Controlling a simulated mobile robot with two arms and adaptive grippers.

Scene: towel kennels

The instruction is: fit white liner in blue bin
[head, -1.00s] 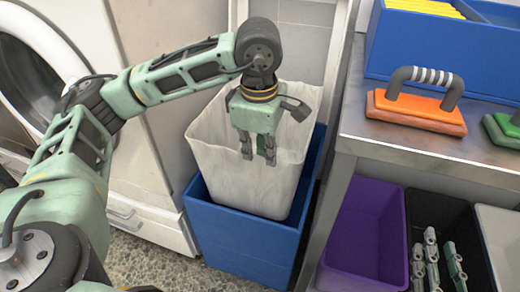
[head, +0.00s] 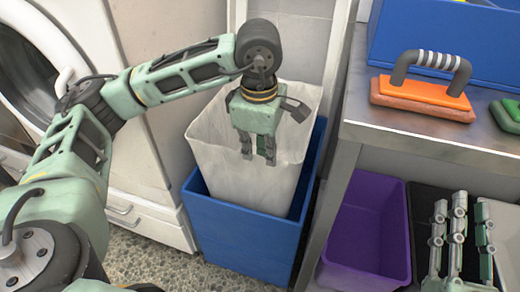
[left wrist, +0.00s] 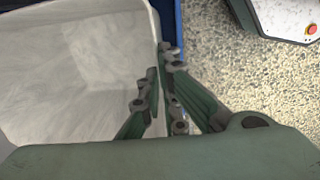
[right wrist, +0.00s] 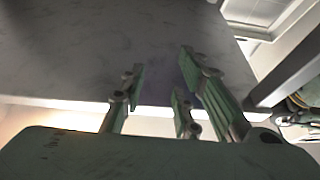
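The white liner (head: 220,155) stands inside the blue bin (head: 240,238), its upper part rising well above the bin's rim. Its wall and rim also show in the left wrist view (left wrist: 80,70), with a strip of the blue bin (left wrist: 170,18) beside it. My left gripper (head: 258,156) reaches down at the liner's near rim. In the left wrist view its fingers (left wrist: 161,75) are closed about the rim, on both sides of the wall. My right gripper (head: 458,212) is at the lower right, away from the bin, with fingers apart and empty (right wrist: 162,85).
A metal table (head: 400,143) stands right of the bin, with an orange-based handled tool (head: 425,93), a green one (head: 508,113) and a blue crate (head: 440,45) on top. A purple bin (head: 365,240) sits below. A washing machine (head: 165,110) stands left.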

